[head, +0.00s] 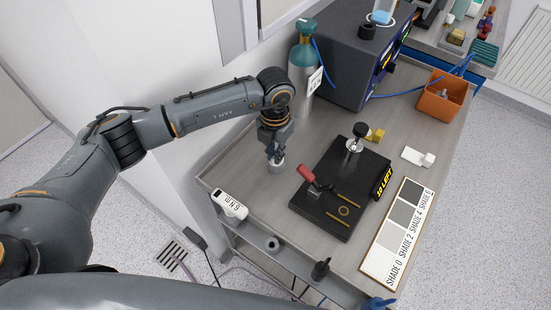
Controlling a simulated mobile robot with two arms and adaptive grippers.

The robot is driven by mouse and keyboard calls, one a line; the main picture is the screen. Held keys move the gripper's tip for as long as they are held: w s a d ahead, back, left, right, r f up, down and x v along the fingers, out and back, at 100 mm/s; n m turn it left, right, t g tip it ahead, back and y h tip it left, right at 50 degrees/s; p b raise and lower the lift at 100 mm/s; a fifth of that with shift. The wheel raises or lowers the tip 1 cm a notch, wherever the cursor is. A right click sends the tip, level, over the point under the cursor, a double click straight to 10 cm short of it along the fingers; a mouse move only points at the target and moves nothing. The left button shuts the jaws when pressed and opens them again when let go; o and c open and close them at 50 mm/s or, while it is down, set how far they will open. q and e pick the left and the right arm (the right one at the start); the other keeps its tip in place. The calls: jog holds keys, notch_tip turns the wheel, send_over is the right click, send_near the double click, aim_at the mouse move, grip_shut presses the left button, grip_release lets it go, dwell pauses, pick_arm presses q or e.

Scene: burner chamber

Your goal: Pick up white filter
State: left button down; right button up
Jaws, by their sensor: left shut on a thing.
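My left gripper (276,157) points down at the left part of the grey table. It is shut on a small pale, round piece, which looks like the white filter (276,168). The fingers cover its upper part. It is at or just above the tabletop; I cannot tell whether it touches. My right gripper is not in view.
A black board (322,218) with a red-handled clamp (307,174) lies just right of the gripper. A teal-topped gas cylinder (302,75) and dark instrument (352,60) stand behind. A shade card (396,235), white block (418,156) and orange bin (441,97) are further right.

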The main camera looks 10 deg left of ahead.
pick_arm(q)
jog(key=shift+d+r, duration=0.1)
jog(key=shift+r, duration=0.05)
jog(key=shift+r+p, duration=0.35)
jog(key=shift+r, duration=0.2)
notch_tip(320, 180, up, 3)
jog(key=shift+w+d+f+p, duration=0.1)
jog(key=shift+f+p, duration=0.1)
jog(key=shift+p, duration=0.4)
jog(key=w+d+r, duration=0.1)
jog(key=d+r, duration=0.8)
jog(key=d, duration=0.4)
jog(key=shift+w+d, duration=0.3)
jog(key=shift+w, duration=0.05)
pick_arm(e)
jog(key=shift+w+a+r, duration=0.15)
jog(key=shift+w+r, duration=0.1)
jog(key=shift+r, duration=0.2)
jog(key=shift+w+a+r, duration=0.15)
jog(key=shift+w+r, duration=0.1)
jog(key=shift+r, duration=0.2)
pick_arm(q)
jog(key=c, duration=2)
grip_release()
jog(key=shift+c, duration=0.2)
grip_shut()
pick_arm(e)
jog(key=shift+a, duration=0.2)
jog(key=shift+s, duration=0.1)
